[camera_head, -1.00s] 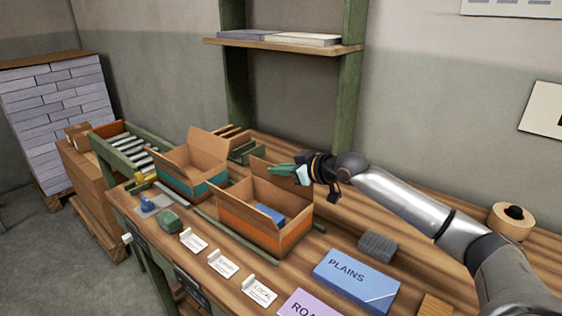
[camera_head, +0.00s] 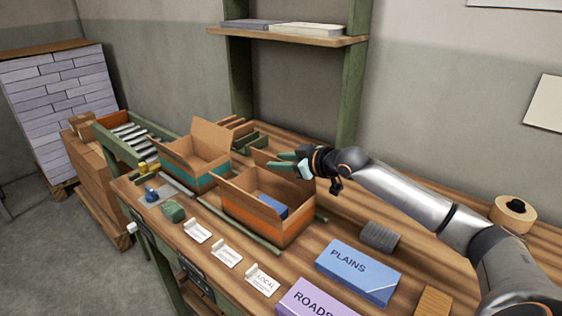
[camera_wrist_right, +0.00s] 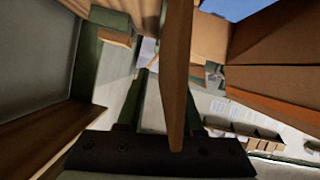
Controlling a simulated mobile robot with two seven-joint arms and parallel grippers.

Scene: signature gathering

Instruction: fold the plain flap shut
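The orange-striped cardboard box (camera_head: 238,208) stands open on the workbench with a blue packet (camera_head: 272,205) inside. Its raised back flap (camera_head: 261,158) is partly hidden by my right gripper (camera_head: 281,161). The right gripper's green fingers are apart at the flap. In the right wrist view, a cardboard panel (camera_wrist_right: 176,75) runs edge-on between the two fingers; I cannot tell whether either finger touches it. My left gripper is not in view.
A teal-striped open box (camera_head: 203,180) stands to the left, by the roller conveyor (camera_head: 130,136). A blue PLAINS box (camera_head: 355,272), a purple ROADS box (camera_head: 312,300) and a grey block (camera_head: 380,236) lie nearer. White cards (camera_head: 226,253) line the front edge.

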